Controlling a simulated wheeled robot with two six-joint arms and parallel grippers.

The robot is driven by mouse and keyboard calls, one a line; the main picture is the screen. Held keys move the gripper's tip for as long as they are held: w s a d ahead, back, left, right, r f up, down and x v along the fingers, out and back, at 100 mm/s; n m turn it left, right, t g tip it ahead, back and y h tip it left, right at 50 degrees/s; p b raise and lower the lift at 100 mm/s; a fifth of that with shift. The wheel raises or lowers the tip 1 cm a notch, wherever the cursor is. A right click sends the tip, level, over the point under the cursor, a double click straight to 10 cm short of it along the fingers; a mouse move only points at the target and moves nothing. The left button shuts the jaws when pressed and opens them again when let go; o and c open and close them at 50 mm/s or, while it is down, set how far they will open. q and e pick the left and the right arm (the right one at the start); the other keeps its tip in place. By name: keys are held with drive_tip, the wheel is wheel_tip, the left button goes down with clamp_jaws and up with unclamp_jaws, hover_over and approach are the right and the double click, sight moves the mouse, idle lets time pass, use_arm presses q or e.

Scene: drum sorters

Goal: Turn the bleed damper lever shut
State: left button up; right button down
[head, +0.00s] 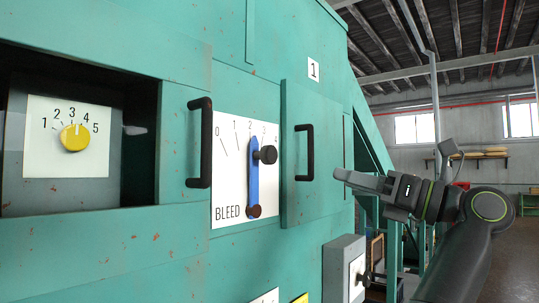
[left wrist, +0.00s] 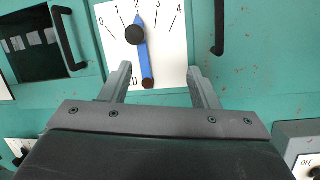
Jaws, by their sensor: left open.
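The bleed damper lever (head: 252,180) is a blue bar on a white plate (head: 231,180) marked BLEED, with a scale from 0 to 4. It stands nearly upright from a dark pivot at the bottom and points at about 2. A black knob (head: 265,154) sticks out near its upper end. My left gripper (head: 345,181) is open and empty, to the right of the plate and away from it. In the left wrist view the lever (left wrist: 143,61) shows beyond the spread fingers (left wrist: 158,70), its knob (left wrist: 136,34) above the fingertips. My right gripper is not in view.
Black handles flank the plate, left (head: 199,143) and right (head: 304,152). A recess at the left holds a yellow dial (head: 74,137). A grey switch box (head: 343,268) juts out below right. The space before the plate looks clear.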

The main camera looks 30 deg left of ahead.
sight(273, 153)
use_arm(q)
drive_tip(key=s+d+r+n+t+h, duration=0.1)
drive_tip(key=s+d+r+n+h, duration=0.15)
drive_tip(key=s+r, duration=0.3)
drive_tip(key=shift+m, duration=0.45)
drive_tip(key=a+p, duration=0.2)
drive_tip(key=a, duration=0.3)
drive_tip(key=a+p, duration=0.2)
drive_tip(key=a, duration=0.4)
drive_tip(key=w+a+p, duration=0.1)
drive_tip(key=a+p, duration=0.1)
drive_tip(key=a, duration=0.3)
drive_tip(key=shift+a, duration=0.25)
drive_tip(key=shift+a+f, duration=0.15)
drive_tip(key=shift+a, duration=0.4)
drive_tip(key=shift+d, duration=0.1)
